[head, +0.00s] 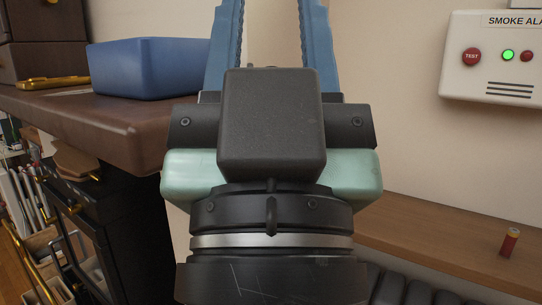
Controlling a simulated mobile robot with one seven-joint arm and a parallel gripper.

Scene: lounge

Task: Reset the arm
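My gripper (270,25) fills the middle of the head view, pointing up and away. Its two blue fingers stand well apart, with the plain wall showing between them. Nothing shows between the visible parts of the fingers. The fingertips run out of the top of the frame. My dark wrist and the pale green gripper body hide what lies behind them.
A brown desk (70,108) at the left holds a blue box (150,70) and a gold pen-like item (50,83). A smoke alarm panel (490,85) is on the right wall. Below it, a battery (509,242) stands on a wooden shelf (430,230).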

